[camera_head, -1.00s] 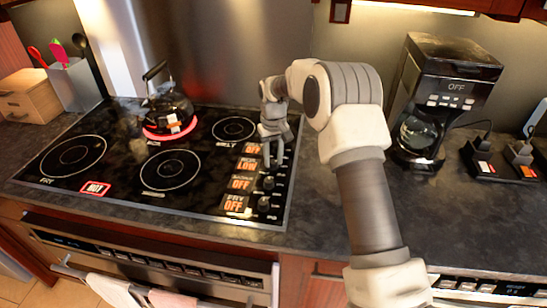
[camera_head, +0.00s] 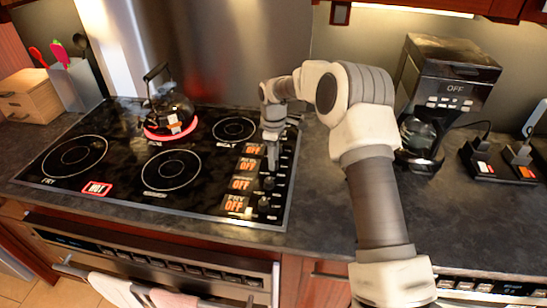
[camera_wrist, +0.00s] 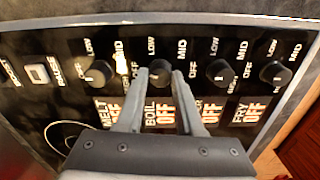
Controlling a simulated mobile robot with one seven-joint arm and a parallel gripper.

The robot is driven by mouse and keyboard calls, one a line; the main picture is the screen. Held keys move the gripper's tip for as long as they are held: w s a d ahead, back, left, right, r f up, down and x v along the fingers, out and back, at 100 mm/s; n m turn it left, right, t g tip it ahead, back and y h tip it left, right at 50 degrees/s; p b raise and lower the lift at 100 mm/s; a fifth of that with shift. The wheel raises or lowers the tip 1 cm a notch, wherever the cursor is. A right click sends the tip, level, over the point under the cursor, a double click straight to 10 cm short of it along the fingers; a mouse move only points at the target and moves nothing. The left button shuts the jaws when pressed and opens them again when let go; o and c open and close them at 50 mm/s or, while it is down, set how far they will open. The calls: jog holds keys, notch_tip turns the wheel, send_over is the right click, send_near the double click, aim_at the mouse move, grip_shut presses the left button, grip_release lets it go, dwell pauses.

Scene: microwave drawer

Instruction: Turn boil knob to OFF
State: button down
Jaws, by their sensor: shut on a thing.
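The boil knob (camera_wrist: 159,68) is a round black knob, second from the left in the wrist view's row. My gripper (camera_wrist: 159,78) is shut on it, with one finger at each side. The boil display (camera_wrist: 158,114) below it, between my fingers, reads OFF in orange. In the head view my gripper (camera_head: 272,163) points down onto the stove's knob column and hides the boil knob. The boil display (camera_head: 248,165) also reads OFF there.
A black kettle (camera_head: 172,110) sits on a red-lit burner at the back left. A coffee maker (camera_head: 450,85) stands right of the stove.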

jog(key=shift+n, duration=2)
jog(key=c, duration=0.5)
grip_release()
jog(key=shift+c, duration=0.2)
jog(key=shift+r, duration=0.1)
notch_tip(320, 180, up, 17)
jog(key=shift+r+p, duration=0.15)
jog(key=shift+p, duration=0.25)
